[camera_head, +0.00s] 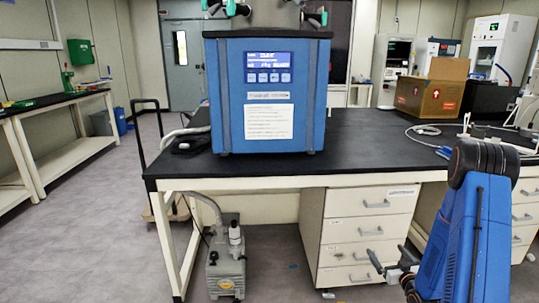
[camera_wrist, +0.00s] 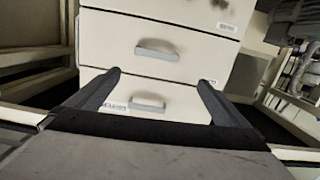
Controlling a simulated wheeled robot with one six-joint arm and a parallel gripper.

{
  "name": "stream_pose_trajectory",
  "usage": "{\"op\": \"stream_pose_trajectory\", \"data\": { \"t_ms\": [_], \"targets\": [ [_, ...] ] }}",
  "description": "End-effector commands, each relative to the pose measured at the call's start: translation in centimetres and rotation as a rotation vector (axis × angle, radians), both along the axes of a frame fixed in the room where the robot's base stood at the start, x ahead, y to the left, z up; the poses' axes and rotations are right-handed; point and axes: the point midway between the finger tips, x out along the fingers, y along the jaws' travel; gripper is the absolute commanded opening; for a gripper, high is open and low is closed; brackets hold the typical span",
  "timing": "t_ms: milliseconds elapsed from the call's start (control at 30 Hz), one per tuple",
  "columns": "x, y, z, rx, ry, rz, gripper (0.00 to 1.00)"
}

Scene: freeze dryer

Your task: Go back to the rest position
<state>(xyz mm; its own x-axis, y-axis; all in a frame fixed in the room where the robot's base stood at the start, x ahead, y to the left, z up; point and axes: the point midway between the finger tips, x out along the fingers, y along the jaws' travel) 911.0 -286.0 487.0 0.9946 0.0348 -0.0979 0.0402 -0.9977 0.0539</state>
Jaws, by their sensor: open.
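My arm is at the lower right in the head view, blue and black, folded in front of the bench. My gripper (camera_head: 397,271) is low beside the drawers, apart from them as far as I can tell. In the wrist view my gripper (camera_wrist: 155,92) has two dark fingers spread wide with nothing between them. Beyond them are the cream drawers (camera_wrist: 186,64) with grey handles. The freeze dryer (camera_head: 268,130), a blue box with a lit display, stands on the black bench top (camera_head: 330,171).
A drawer cabinet (camera_head: 362,227) stands under the bench. A vacuum pump (camera_head: 226,268) sits on the floor to its left. A cardboard box (camera_head: 427,97) and cables are on the bench at the right. A side bench (camera_head: 72,148) lines the left wall, with open floor before it.

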Motion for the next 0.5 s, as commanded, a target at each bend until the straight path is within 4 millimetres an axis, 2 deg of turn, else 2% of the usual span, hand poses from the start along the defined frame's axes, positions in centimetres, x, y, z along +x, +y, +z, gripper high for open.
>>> {"op": "stream_pose_trajectory", "data": {
  "t_ms": [33, 233, 500],
  "targets": [
    [0.4, 0.4, 1.2, -0.018, 0.017, 0.001, 1.00],
    [1.0, 1.6, 4.3, -0.071, 0.121, -0.009, 1.00],
    [0.4, 3.3, 8.8, -0.124, 0.249, -0.039, 1.00]
  ]
}}
